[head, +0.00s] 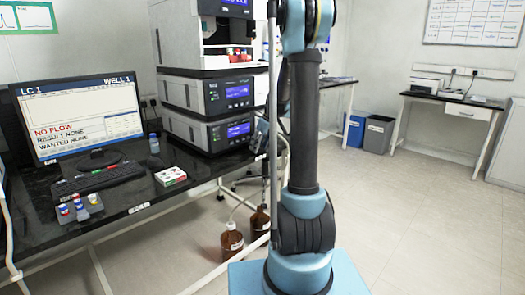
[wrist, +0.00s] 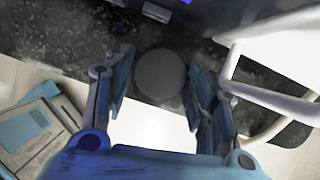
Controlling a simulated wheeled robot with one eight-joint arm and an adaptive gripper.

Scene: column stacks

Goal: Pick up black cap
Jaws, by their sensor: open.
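In the wrist view my gripper (wrist: 160,98) is open, with a blue-grey finger on each side. A round, plain grey disc (wrist: 160,74) shows between and just beyond the fingertips, against the dark speckled bench. The fingers look apart from it. I cannot tell whether this disc is the black cap; it looks grey here.
The black bench (head: 135,210) holds a monitor (head: 85,115), a keyboard (head: 98,180), a blue-capped bottle (head: 154,145), a white tray (head: 171,177) and a small rack (head: 82,210) with coloured caps. Stacked instruments (head: 210,133) stand behind. Brown bottles (head: 232,243) stand below. A white bar (wrist: 265,95) is near my right finger.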

